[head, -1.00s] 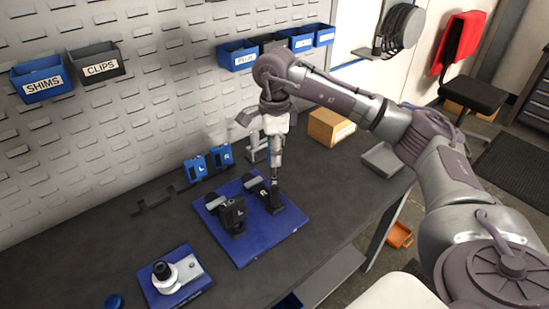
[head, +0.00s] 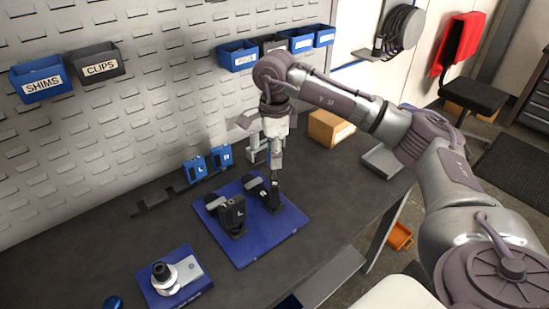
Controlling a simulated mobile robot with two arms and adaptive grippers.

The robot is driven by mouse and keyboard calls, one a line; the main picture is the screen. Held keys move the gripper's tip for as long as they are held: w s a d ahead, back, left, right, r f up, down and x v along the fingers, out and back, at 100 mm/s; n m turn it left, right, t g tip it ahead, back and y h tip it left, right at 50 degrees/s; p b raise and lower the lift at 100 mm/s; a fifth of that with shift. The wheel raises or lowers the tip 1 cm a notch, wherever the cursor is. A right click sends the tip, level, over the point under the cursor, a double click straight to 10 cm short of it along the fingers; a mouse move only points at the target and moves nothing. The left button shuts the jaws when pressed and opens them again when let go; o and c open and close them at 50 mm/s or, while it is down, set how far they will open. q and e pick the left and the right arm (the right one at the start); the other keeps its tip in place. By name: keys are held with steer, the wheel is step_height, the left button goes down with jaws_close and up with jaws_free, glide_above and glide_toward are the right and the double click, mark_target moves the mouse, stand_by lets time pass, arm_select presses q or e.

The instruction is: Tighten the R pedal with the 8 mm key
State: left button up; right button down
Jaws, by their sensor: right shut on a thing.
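My right gripper (head: 275,158) points straight down over the blue fixture board (head: 285,226) on the bench. It is shut on a thin upright tool, which I take to be the 8 mm key (head: 275,176); its size mark is not readable. The tool's lower end meets the black R pedal block (head: 264,194) at its right end. Whether it is fully seated there is too small to tell. The L pedal block (head: 233,215) stands to its left on the same board. My left gripper is not in view.
Blue holders marked L (head: 195,170) and R (head: 222,159) stand behind the board. A cardboard box (head: 329,128) is at the back right. A blue plate with a silver-and-black part (head: 168,274) lies front left. Bare bench lies between the two plates.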

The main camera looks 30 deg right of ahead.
steer(key=m, duration=0.5)
steer(key=shift+f+m, duration=0.1)
steer(key=shift+m, duration=0.6)
steer(key=shift+p, duration=0.3)
steer(key=m, duration=0.3)
steer(key=shift+s, duration=0.1)
steer(key=shift+p, duration=0.3)
steer(key=shift+r, duration=0.45)
steer(key=shift+r+p, duration=0.25)
steer(key=shift+p, duration=0.05)
